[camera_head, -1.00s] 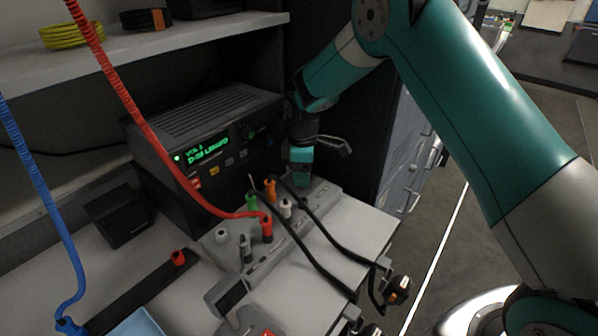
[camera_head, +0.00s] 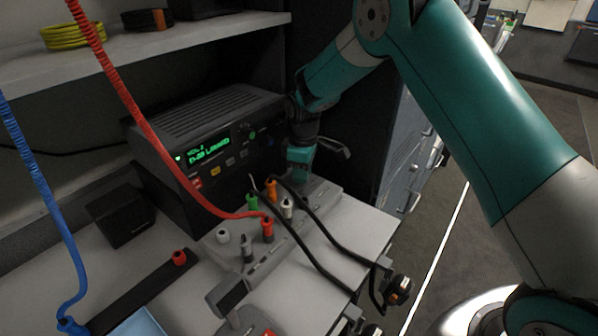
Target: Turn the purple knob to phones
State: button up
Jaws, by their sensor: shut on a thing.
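My gripper (camera_head: 299,176) points down at the far right end of the grey jack panel (camera_head: 262,262), in front of the radio unit. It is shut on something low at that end. No purple shows in view; the purple knob appears to be the thing hidden between and behind the fingers. Green (camera_head: 252,202), orange (camera_head: 271,189), white (camera_head: 287,207) and red (camera_head: 267,229) plugs or knobs stand on the panel to the left of my gripper. I cannot read any position labels.
The radio (camera_head: 215,150) with a green display stands behind the panel. A red coiled cord (camera_head: 135,110) runs down to the red plug. Black cables (camera_head: 318,262) drape over the counter's front edge. A shelf (camera_head: 150,45) is above; the aisle at right is open floor.

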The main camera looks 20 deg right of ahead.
jog(key=m, duration=0.6)
jog(key=shift+s+d+f+m+p, duration=0.1)
jog(key=shift+s+f+m+p, duration=0.05)
jog(key=shift+s+m+p, duration=0.2)
jog(key=shift+w, duration=0.1)
dwell(0.4)
jog(key=o, duration=0.9)
jog(key=shift+w+r, duration=0.1)
jog(key=shift+r, duration=0.1)
jog(key=shift+r, duration=0.35)
jog(key=r, duration=0.8)
jog(key=r+b, duration=0.1)
jog(key=r, duration=0.7)
jog(key=shift+w+d+r, duration=0.1)
jog(key=shift+d+r, duration=0.1)
jog(key=shift+r, duration=0.05)
